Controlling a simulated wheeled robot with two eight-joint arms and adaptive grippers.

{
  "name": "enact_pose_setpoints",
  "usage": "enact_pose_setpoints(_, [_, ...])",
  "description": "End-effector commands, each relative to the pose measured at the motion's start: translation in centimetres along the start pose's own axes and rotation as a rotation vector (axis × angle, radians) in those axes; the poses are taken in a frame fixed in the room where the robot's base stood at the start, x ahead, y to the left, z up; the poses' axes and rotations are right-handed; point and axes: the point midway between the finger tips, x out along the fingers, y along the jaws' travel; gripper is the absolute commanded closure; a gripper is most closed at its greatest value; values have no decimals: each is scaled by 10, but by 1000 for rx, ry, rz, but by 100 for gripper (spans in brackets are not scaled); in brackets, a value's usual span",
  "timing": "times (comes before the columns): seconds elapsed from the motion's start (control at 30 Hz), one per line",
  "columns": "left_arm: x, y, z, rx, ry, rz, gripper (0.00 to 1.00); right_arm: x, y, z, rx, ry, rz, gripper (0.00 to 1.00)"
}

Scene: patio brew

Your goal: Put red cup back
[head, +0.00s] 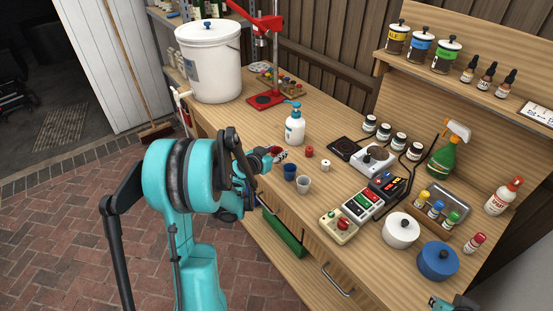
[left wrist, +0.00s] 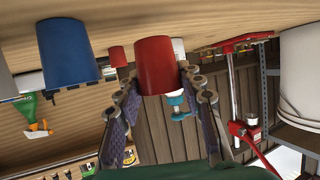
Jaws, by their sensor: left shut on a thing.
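The red cup (left wrist: 154,66) is between the two fingers of my left gripper (left wrist: 163,95), which is shut on it; the left wrist view is upside down. In the head view my left gripper (head: 272,157) is at the workbench's front edge, and only a little of the red cup (head: 279,153) shows. I cannot tell whether the cup touches the bench. A blue cup (head: 290,172) and a grey-white cup (head: 303,184) stand close beside it. A teal and dark part of my right gripper (head: 455,303) shows at the bottom right edge; its fingers are unclear.
A pump bottle (head: 294,128) stands behind the red cup. A small red item (head: 309,152) and a small white item (head: 325,165) are to its right. Further right are a control box (head: 362,204) and lidded pots (head: 401,231). The bench (head: 240,125) is clear left of the pump bottle.

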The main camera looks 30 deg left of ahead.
Motion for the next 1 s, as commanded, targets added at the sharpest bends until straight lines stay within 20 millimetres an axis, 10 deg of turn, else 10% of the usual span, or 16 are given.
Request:
enact_pose_setpoints(0.5, [10,0,24,0,0,0,76,13,0,9,0,0,0,100])
enact_pose_setpoints(0.53, [9,0,22,0,0,0,54,12,0,8,0,0,0,100])
enact_pose_setpoints(1.0, [-4,-1,18,0,0,-1,54,5,0,4,0,0,0,100])
